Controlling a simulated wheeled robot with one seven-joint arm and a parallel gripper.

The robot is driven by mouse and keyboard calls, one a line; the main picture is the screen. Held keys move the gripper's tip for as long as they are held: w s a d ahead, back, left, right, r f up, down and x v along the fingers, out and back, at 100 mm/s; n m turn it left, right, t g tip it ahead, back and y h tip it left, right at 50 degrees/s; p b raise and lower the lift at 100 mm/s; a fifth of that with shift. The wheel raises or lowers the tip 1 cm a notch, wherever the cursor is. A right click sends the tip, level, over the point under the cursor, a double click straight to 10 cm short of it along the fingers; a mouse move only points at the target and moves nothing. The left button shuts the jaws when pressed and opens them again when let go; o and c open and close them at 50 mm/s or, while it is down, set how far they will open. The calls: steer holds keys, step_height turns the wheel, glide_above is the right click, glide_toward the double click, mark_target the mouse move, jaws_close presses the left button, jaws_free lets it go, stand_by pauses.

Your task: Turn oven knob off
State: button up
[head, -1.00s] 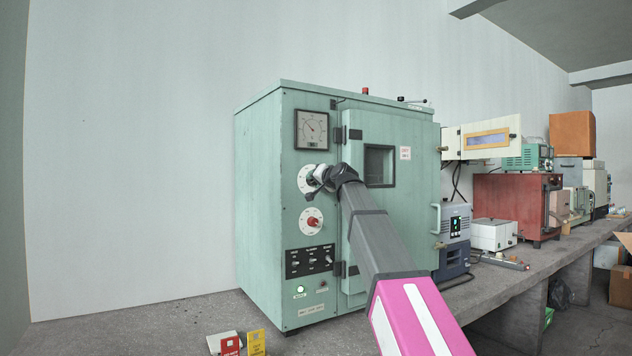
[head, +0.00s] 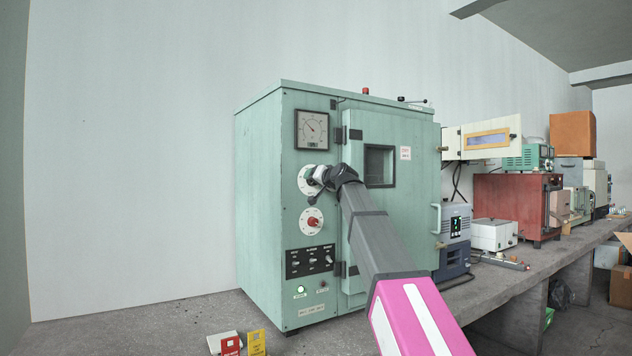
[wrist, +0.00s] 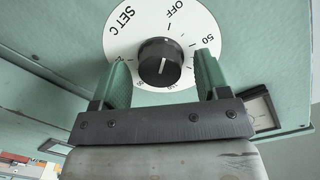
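The green oven (head: 262,200) stands on the bench with its front panel facing me. Its upper dial (head: 304,186) is partly hidden behind my gripper (head: 316,178) in the head view. In the wrist view, the white dial plate (wrist: 125,38) is marked SET C, OFF and 50. Its black knob (wrist: 160,62) has a white pointer line aimed toward the bottom of the picture, away from OFF. My gripper (wrist: 163,75) is open, with one green finger on each side of the knob. Gaps show between the fingers and the knob.
A red-centred lower dial (head: 312,222) and a switch panel (head: 310,261) sit below. A gauge (head: 312,130) is above, and the oven door (head: 400,220) is closed at the right. Red and yellow tags (head: 256,342) stand on the bench (head: 190,325) in front.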

steer(key=v, duration=1)
steer(key=shift+s+d, duration=0.2)
steer(key=shift+s, duration=0.1)
steer(key=s+d+f+g+h, duration=0.1)
steer(key=d+f+g+h, duration=0.15)
steer(key=f, duration=1.15)
steer(key=d+f+g+h, duration=0.1)
steer(key=d+f+g, duration=0.15)
steer(key=f, duration=1.15)
steer(key=s+d+f+g+h, duration=0.1)
steer(key=d+f+h, duration=0.15)
steer(key=f, duration=1.15)
steer(key=s+d+f+g+h, duration=0.1)
steer(key=s+d+f+g, duration=0.1)
steer(key=s+f, duration=0.5)
steer(key=s+d+f+g+h, duration=0.1)
steer(key=s+d+f+g, duration=0.2)
steer(key=s+f, duration=0.5)
steer(key=s+d+f+g+h, duration=0.1)
steer(key=s+d+f+g, duration=0.2)
steer(key=f, duration=1.3)
steer(key=s+d, duration=0.2)
steer(key=s, duration=0.3)
steer(key=shift+f, duration=0.3)
